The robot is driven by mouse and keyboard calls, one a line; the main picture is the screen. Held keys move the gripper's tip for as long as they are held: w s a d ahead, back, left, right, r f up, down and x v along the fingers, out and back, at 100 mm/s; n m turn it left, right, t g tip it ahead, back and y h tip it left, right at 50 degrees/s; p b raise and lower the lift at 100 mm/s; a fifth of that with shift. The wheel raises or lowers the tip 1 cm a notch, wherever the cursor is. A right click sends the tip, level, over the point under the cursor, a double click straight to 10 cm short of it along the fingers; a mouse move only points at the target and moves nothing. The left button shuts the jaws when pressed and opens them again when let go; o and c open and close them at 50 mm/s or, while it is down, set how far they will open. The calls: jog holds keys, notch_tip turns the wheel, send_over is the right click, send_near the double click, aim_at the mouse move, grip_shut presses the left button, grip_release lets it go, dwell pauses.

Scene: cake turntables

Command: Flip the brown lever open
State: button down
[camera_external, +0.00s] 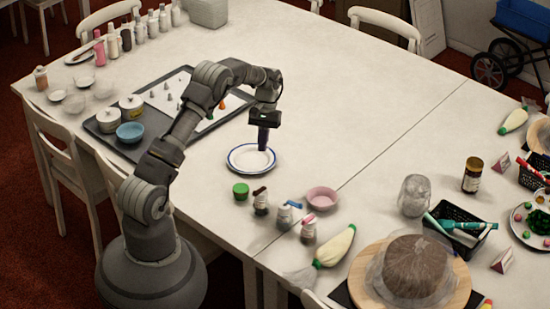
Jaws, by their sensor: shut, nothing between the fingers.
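A small clear jar (261,206) stands near the front edge of the table, with a dark brown lever (260,191) on its top. The lever is too small here to tell its exact position. Beside it to the right stand two similar jars, one with a blue top (291,205) and one with a pink top (309,218). My gripper (263,149) is shut and empty. It points down over the blue-rimmed white plate (233,165), behind the brown-lever jar and apart from it. I cannot tell whether its tips touch the plate.
A green jar (240,191) stands just left of the brown-lever jar. A pink bowl (322,198) and a piping bag (335,246) are to the right. A tray (101,129) with pots and a blue bowl lies left. The table's back middle is clear.

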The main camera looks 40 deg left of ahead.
jog(key=b, duration=0.5)
send_near(257, 190)
jog(key=x, duration=0.6)
jog(key=shift+s+d+r, duration=0.1)
jog(key=shift+s+d, duration=0.2)
jog(key=shift+s, duration=0.3)
